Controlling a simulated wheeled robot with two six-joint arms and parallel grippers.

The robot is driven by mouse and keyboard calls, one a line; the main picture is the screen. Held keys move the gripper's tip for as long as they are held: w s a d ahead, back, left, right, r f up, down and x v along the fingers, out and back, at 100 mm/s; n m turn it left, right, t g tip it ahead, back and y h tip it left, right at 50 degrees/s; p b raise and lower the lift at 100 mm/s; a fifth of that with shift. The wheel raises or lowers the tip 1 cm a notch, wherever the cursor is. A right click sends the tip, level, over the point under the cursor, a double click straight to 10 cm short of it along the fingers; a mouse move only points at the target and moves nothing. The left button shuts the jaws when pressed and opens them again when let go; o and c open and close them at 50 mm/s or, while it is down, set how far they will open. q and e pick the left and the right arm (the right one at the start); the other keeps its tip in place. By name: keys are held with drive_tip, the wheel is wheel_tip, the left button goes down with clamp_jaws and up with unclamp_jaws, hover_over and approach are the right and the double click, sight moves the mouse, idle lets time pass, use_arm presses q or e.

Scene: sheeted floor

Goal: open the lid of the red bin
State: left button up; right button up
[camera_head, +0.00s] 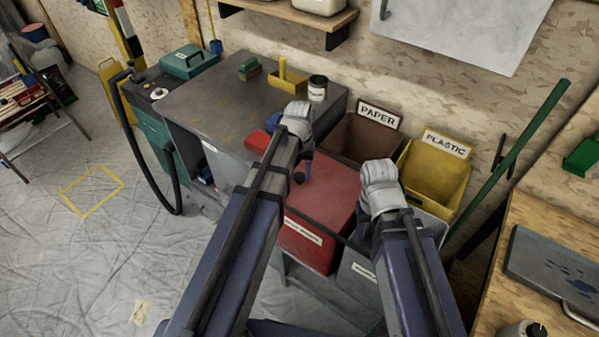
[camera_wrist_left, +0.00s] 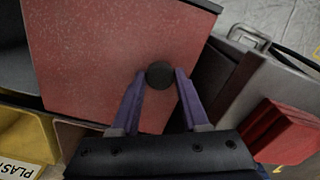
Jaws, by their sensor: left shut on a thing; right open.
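The red bin (camera_head: 304,245) stands in the middle of the head view with a pale label on its front. Its red lid (camera_head: 330,190) lies over the top and looks closed; it fills much of the left wrist view (camera_wrist_left: 95,50). A round black knob (camera_head: 299,178) is on the lid near one edge. My left gripper (camera_head: 303,170) is shut on this knob (camera_wrist_left: 160,74), one purple finger on each side. My right gripper (camera_head: 368,228) is open, to the right of the red bin; its fingers are mostly hidden by my arm.
A brown PAPER bin (camera_head: 352,140) and a yellow PLASTIC bin (camera_head: 438,170) stand behind. A grey bin (camera_head: 357,275) is right of the red one. A grey-topped bench (camera_head: 215,100) is on the left, with a red block (camera_head: 258,141) near its edge. A green pole (camera_head: 515,150) leans at right.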

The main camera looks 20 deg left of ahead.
use_arm(q)
clamp_jaws()
idle(0.8)
